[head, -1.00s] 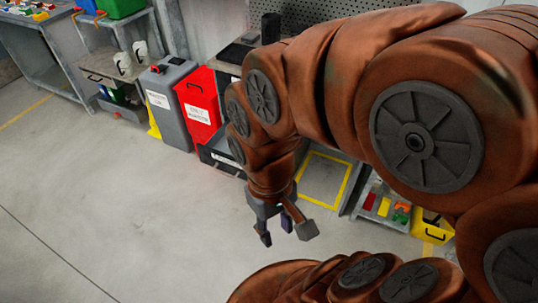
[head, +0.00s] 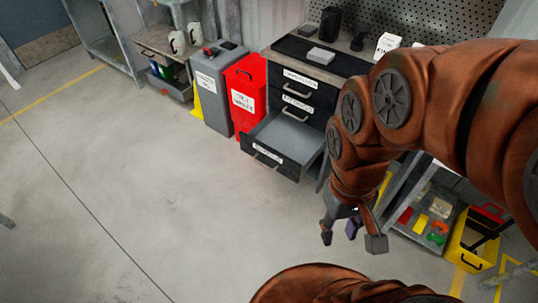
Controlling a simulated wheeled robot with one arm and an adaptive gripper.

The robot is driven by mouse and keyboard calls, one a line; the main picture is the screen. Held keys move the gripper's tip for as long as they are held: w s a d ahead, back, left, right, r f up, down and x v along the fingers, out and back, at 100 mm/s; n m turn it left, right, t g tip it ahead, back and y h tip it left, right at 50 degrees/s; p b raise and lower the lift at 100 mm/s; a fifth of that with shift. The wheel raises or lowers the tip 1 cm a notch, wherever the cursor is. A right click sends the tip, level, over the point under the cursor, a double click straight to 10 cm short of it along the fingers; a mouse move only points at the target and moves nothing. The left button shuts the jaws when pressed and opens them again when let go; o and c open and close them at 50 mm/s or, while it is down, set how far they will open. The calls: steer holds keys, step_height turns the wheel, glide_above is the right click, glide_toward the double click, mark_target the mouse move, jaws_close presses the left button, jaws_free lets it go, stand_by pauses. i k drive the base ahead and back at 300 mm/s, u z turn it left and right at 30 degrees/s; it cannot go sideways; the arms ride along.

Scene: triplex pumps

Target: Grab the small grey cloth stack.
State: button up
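A small grey block-like stack (head: 320,56), which looks like the small grey cloth stack, lies on the dark top of the drawer cabinet (head: 290,52). It is small in this view, so its folds cannot be made out. My gripper (head: 350,237) hangs low in front and to the right of the cabinet, well apart from the stack. Its fingers are spread and I see nothing held between them.
The cabinet's bottom drawer (head: 281,141) is pulled out. A red bin (head: 243,98) and a grey bin (head: 213,88) stand left of it. A low shelf (head: 400,215) and a yellow crate (head: 472,240) stand at right. The floor at left is clear.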

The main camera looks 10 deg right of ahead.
mark_target(321, 55)
steer(key=z, duration=0.05)
steer(key=k, duration=0.35)
steer(key=z, duration=0.7)
steer(key=i, duration=1.05)
steer(key=u, duration=0.65)
steer(key=i, duration=0.65)
steer(key=u, duration=0.45)
